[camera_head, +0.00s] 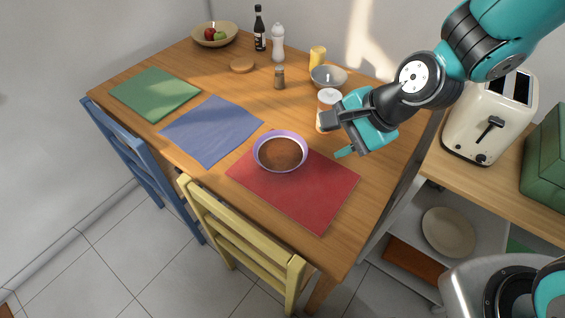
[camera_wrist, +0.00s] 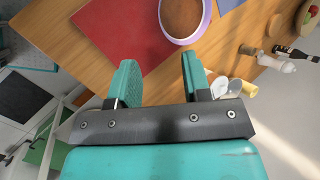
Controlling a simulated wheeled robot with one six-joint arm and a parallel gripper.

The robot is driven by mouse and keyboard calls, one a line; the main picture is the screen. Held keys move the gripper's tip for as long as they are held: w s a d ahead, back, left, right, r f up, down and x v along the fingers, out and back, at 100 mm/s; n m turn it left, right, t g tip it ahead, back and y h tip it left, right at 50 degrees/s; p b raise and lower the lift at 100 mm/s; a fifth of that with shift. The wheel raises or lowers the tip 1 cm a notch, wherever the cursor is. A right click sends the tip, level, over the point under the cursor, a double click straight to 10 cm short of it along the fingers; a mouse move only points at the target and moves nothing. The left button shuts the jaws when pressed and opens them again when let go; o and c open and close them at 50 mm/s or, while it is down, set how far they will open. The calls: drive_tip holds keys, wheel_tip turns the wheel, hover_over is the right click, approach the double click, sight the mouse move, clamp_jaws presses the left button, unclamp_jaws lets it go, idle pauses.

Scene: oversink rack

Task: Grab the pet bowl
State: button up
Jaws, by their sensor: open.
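The pet bowl (camera_head: 280,152) is round with a purple rim and brown contents. It stands upright on the far left corner of the red placemat (camera_head: 300,190) on the wooden table. In the wrist view the bowl (camera_wrist: 183,17) shows at the top, cut by the frame edge, beyond my fingers. My gripper (camera_head: 336,136) is above the right side of the table, to the right of the bowl and apart from it. In the wrist view my gripper (camera_wrist: 160,80) is open with nothing between its two teal fingers.
A shaker (camera_head: 279,77), bottles and a fruit bowl (camera_head: 214,35) are farther back. Chairs, one yellow (camera_head: 243,240), line the near side. A toaster (camera_head: 490,118) stands right.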

wheel_tip(320, 180, down, 5)
drive_tip(key=w+m, duration=0.2)
drive_tip(key=m, duration=0.1)
approach(288, 169)
drive_tip(key=shift+t, duration=0.4)
drive_tip(key=x, duration=0.4)
drive_tip(key=shift+s+d+f, duration=0.1)
drive_tip(key=shift+s+f, duration=0.05)
drive_tip(key=shift+p+x, duration=0.7)
drive_tip(key=shift+x, duration=2.35)
clamp_jaws()
